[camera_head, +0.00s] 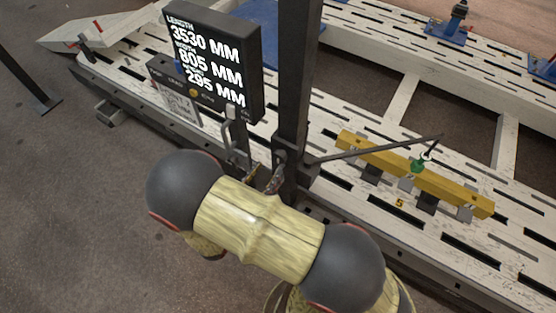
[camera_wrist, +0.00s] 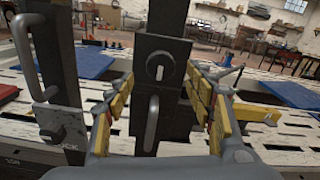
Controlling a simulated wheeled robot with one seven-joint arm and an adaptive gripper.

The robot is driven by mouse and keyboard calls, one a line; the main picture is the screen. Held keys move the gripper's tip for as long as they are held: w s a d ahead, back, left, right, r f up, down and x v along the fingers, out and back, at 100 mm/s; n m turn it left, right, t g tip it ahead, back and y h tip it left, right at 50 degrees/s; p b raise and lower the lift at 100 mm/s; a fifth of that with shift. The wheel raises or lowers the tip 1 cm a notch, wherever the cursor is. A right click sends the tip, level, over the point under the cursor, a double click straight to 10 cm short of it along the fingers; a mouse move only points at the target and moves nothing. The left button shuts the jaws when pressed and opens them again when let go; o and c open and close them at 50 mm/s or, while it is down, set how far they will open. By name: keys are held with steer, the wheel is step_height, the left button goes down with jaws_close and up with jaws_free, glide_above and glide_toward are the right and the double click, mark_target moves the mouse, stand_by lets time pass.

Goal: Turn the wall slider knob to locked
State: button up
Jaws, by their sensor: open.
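A round grey knob with a pale pointer mark (camera_wrist: 160,66) sits on a dark plate on the upright post (camera_wrist: 170,20) in the wrist view. The pointer looks roughly upright. A grey bar handle (camera_wrist: 151,123) is below it. My gripper (camera_wrist: 158,82) is open, its yellow fingers on either side of the post, with the knob between them but apart from it. In the head view my gripper (camera_head: 263,179) is beside the post (camera_head: 293,80); my arm hides part of it. I cannot tell the knob's lock state.
Left of the post, a second handle (camera_wrist: 24,52) and a grey plate lettered "LOCK" (camera_wrist: 62,128) show in the wrist view. A display box (camera_head: 213,60) stands left of the post. A yellow beam (camera_head: 440,183) lies on the white slotted bench (camera_head: 370,110) to the right.

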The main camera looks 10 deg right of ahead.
mark_target(278, 159)
steer(key=shift+b+x, duration=0.45)
steer(key=shift+x, duration=2.6)
steer(key=shift+c, duration=1)
steer(key=c, duration=1)
steer(key=shift+o, duration=0.2)
